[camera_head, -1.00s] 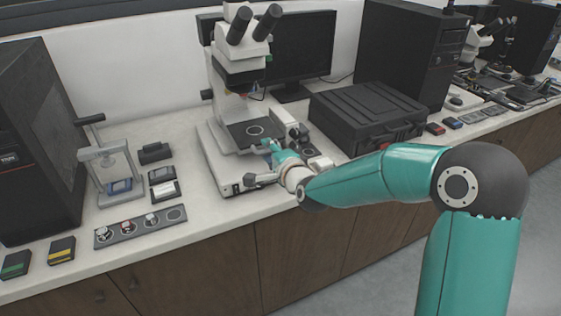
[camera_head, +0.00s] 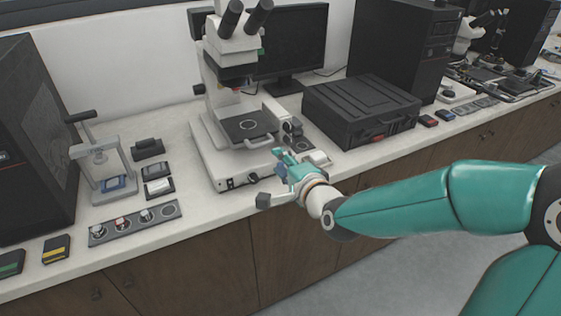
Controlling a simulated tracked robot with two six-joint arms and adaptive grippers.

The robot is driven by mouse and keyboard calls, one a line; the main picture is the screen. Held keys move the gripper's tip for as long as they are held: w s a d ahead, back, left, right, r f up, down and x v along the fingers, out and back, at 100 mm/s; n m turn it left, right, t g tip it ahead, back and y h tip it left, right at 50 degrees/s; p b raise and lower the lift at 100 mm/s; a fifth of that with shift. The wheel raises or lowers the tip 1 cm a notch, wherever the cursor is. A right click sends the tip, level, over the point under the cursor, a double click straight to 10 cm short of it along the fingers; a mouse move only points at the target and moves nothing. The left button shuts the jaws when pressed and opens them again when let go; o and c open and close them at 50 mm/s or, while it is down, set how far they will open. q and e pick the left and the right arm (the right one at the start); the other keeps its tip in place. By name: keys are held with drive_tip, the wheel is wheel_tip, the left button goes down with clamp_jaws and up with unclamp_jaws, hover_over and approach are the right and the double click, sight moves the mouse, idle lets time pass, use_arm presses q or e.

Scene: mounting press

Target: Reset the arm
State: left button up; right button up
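My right arm (camera_head: 400,208), teal with dark joints, reaches in from the right. Its gripper (camera_head: 279,163) is beside the front right corner of the white microscope (camera_head: 228,155), near the counter's front edge. Its small fingers are too blurred to tell open from shut, and I see nothing clearly held. My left gripper is out of view.
A mounting press (camera_head: 100,165) stands at the left, with a strip of samples (camera_head: 162,209) in front. A black case (camera_head: 360,110) lies right of the microscope. Monitor (camera_head: 292,45) and computer tower (camera_head: 400,45) stand behind. Air before the cabinets is free.

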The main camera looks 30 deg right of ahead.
drive_tip(key=s+a+f+n+g+y, duration=0.1)
drive_tip(key=s+a+f+g, duration=0.2)
drive_tip(key=f, duration=1)
drive_tip(key=s+a+f+n+g+y, duration=0.15)
drive_tip(key=a+f+g, duration=0.3)
drive_tip(key=f, duration=0.75)
drive_tip(key=s+a+f+n+g+y, duration=0.1)
drive_tip(key=s+a+f+n+g, duration=0.2)
drive_tip(key=s+f+n, duration=0.4)
drive_tip(key=s+a+f+n+g+y, duration=0.1)
drive_tip(key=s+a+f+n+g, duration=0.3)
drive_tip(key=s, duration=0.6)
wheel_tip(320, 180, down, 4)
drive_tip(key=a+n, duration=0.2)
drive_tip(key=n, duration=0.1)
drive_tip(key=shift+s, duration=0.4)
